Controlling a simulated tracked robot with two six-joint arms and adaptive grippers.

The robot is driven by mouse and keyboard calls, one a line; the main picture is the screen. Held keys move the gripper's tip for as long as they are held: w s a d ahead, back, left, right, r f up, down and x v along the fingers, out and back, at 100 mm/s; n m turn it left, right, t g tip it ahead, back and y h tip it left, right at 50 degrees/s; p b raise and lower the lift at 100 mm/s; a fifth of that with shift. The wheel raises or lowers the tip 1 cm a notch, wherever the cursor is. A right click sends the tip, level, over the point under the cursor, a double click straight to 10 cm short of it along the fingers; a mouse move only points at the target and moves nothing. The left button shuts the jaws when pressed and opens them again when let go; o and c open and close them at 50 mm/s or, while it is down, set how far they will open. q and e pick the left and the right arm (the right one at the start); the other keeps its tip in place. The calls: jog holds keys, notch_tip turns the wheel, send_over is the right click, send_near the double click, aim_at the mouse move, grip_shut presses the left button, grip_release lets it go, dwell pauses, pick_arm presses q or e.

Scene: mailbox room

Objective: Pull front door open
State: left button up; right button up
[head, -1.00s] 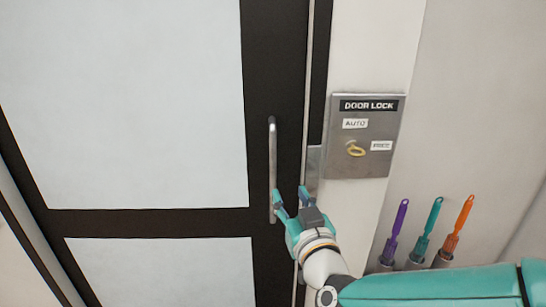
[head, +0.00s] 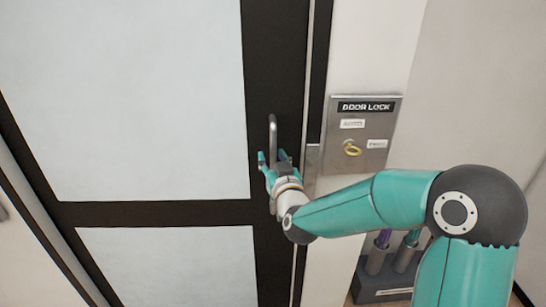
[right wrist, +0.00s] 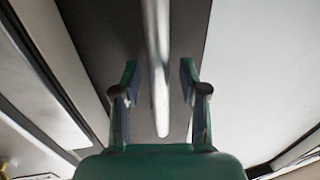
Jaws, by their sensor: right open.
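The front door (head: 150,214) has a dark frame with pale panels and looks shut. Its upright metal handle (head: 272,128) is on the dark strip near the door's right edge. My right gripper (head: 272,158) is at the lower part of the handle, which its hand partly hides. In the right wrist view the handle (right wrist: 158,60) runs down between the two open fingers (right wrist: 160,90), with a gap on each side. My left gripper is not in view.
A metal door lock plate (head: 362,133) with a yellow key (head: 351,149) is on the wall right of the door. Below it, a holder (head: 386,285) with coloured handled tools stands partly behind my right arm.

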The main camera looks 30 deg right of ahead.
grip_shut()
jog(key=shift+a, duration=0.1)
dwell(0.4)
